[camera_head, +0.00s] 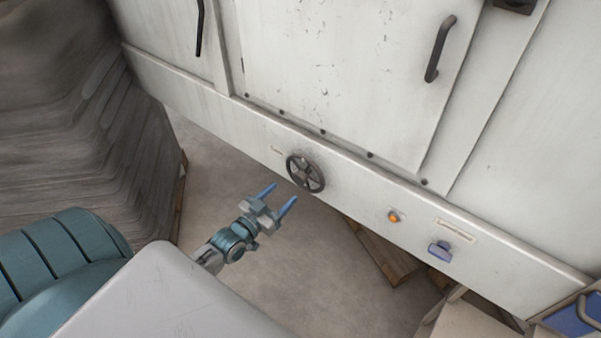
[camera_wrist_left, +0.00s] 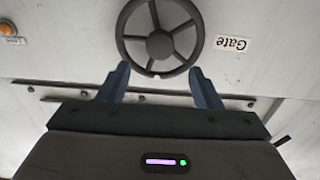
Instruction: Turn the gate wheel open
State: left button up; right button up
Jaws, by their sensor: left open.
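The gate wheel (camera_head: 305,172) is a dark, spoked handwheel on the lower white panel of the machine in the head view. In the left wrist view the wheel (camera_wrist_left: 160,45) lies just beyond my fingertips, beside a "Gate" label (camera_wrist_left: 232,44). My left gripper (camera_head: 281,196) is open, with its two blue fingers pointing at the wheel and a gap between them and the rim. In the left wrist view the fingers of the left gripper (camera_wrist_left: 160,75) sit on either side of the wheel's near edge. Nothing is between them. My right gripper is not in view.
Door handles (camera_head: 440,48) stick out above. A wrapped stack (camera_head: 80,110) stands at the left. A wooden pallet (camera_head: 382,250) lies under the machine. The floor before the wheel is clear.

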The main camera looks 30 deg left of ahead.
aim_at(298, 181)
pick_arm(q)
jog(key=w+b, duration=0.1)
jog(key=w, duration=0.1)
jog(key=w+b, duration=0.2)
jog(key=w, duration=0.1)
jog(key=w+b, duration=0.2)
jog(key=w, duration=0.1)
jog(key=shift+w+d+f, duration=0.1)
jog(key=shift+d+f, duration=0.25)
jog(key=shift+w+r+b, duration=0.25)
jog(key=shift+w+b, duration=0.35)
jog(key=shift+w, duration=0.05)
grip_shut()
